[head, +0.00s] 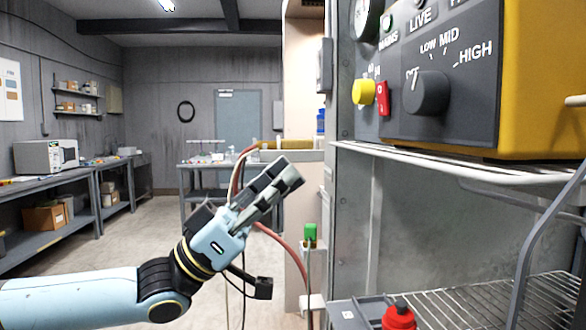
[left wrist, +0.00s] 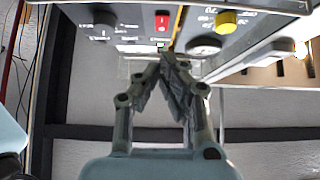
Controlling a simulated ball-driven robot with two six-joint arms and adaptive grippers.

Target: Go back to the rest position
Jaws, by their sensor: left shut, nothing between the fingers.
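My left gripper (head: 296,172) reaches in from the left in the head view, with pale blue arm links behind it. Its fingers are closed together with nothing between them. It is in free air, left of the control box (head: 540,75) and apart from it. In the left wrist view the fingertips (left wrist: 168,60) meet, and the panel's red switch (left wrist: 162,22) and yellow button (left wrist: 226,22) show beyond them. My right gripper is in neither view.
The control box, with a black knob (head: 426,92), stands on a white wire shelf (head: 400,156) at the right. A lower wire rack (head: 500,300) and a red-capped container (head: 399,316) are below. A workbench (head: 70,172) with a microwave (head: 46,156) runs along the left. Open floor lies between.

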